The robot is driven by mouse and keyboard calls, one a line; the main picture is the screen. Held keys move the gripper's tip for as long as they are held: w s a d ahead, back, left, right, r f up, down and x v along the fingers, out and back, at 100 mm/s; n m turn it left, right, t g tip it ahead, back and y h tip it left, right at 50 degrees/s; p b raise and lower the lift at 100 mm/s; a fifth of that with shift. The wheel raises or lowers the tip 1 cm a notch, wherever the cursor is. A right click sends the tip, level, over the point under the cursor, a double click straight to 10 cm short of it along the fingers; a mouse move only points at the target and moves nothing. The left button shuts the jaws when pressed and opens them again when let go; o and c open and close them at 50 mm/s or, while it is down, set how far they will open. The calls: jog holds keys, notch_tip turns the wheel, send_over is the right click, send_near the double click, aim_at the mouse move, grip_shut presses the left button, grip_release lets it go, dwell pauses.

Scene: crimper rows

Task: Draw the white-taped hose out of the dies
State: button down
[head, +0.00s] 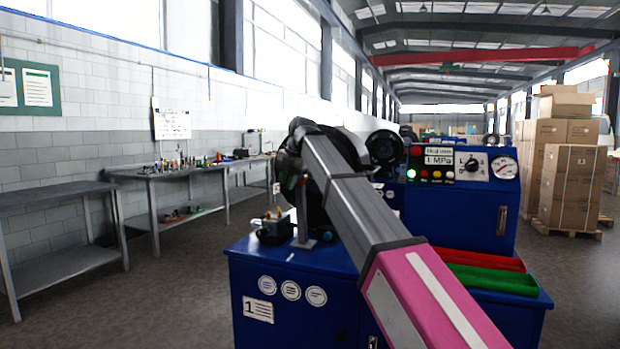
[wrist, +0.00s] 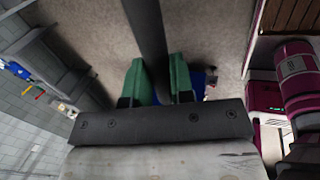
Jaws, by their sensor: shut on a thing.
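In the wrist view my gripper (wrist: 157,64) has two green fingers shut on a dark hose (wrist: 147,28). The hose runs up out of the top of that picture. No white tape shows on the visible stretch. In the head view my arm crosses in front of the blue crimper (head: 278,275) and covers much of its dark round head (head: 314,205). The dies cannot be made out, so whether the hose is inside them cannot be told. My gripper is mostly hidden behind the arm there.
A control panel (head: 463,166) with a lit green lamp and a gauge stands right of my arm. Red (head: 478,259) and green (head: 497,279) trays lie below it. A small black device (head: 273,230) sits on the crimper's left top. Benches line the left wall; cartons (head: 570,185) stand right.

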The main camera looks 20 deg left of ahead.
jog(key=shift+s+d+f, duration=0.1)
jog(key=shift+s, duration=0.35)
grip_release()
jog(key=shift+w+r, duration=0.1)
jog(key=shift+r, duration=0.15)
dwell(0.3)
jog(key=v, duration=0.6)
jog(key=shift+r, duration=0.3)
dwell(0.6)
